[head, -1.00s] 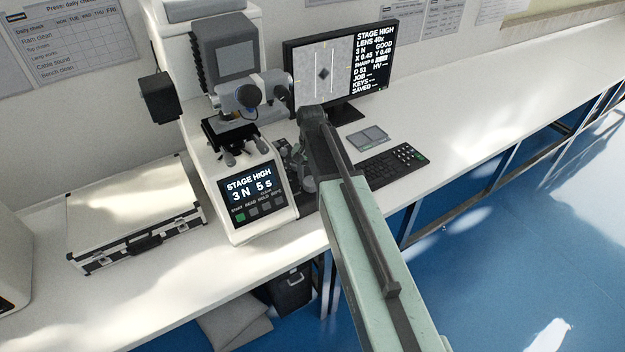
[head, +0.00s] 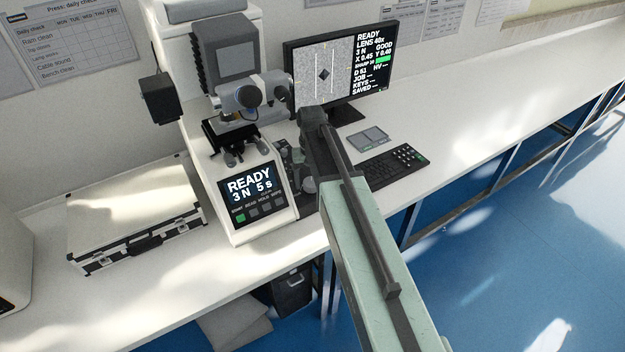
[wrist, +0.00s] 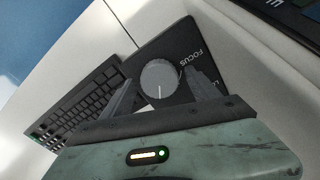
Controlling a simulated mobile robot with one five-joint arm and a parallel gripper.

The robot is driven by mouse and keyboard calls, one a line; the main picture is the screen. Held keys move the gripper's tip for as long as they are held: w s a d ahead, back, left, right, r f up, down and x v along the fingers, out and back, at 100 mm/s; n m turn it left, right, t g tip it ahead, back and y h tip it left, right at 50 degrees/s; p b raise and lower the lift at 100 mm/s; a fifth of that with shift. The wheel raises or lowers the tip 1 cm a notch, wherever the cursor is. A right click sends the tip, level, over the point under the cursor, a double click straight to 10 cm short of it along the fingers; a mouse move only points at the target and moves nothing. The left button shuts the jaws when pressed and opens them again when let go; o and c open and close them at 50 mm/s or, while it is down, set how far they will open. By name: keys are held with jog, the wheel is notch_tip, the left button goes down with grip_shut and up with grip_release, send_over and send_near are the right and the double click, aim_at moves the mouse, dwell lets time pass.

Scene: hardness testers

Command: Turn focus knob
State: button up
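The focus knob (wrist: 159,79) is a round grey knob with a pale index line, on a dark panel (wrist: 182,45) marked FOCUS. My gripper (wrist: 158,78) has one finger on either side of the knob, with a narrow gap showing at each side, so it looks open around it. In the head view my arm hides most of the gripper and knob area beside the tester. The hardness tester (head: 270,221) has a front screen (head: 250,187) reading READY, 3 N, 5 s. The monitor (head: 339,68) reads READY, GOOD, with a green sharpness bar and a dark diamond mark.
A keyboard (head: 391,165) lies right of my arm, with a small grey pad (head: 368,138) behind it. A silver case (head: 134,212) lies left of the tester. The white bench (head: 480,100) is clear to the right.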

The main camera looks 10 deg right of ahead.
aim_at(311, 181)
jog(key=shift+r, duration=0.1)
notch_tip(311, 181, up, 8)
jog(key=p, duration=0.8)
jog(key=shift+f, duration=0.2)
jog(key=shift+s, duration=0.1)
jog(key=s, duration=1.4)
jog(key=shift+n, duration=0.3)
jog(key=shift+a, duration=0.1)
jog(key=shift+c, duration=0.3)
dwell(0.7)
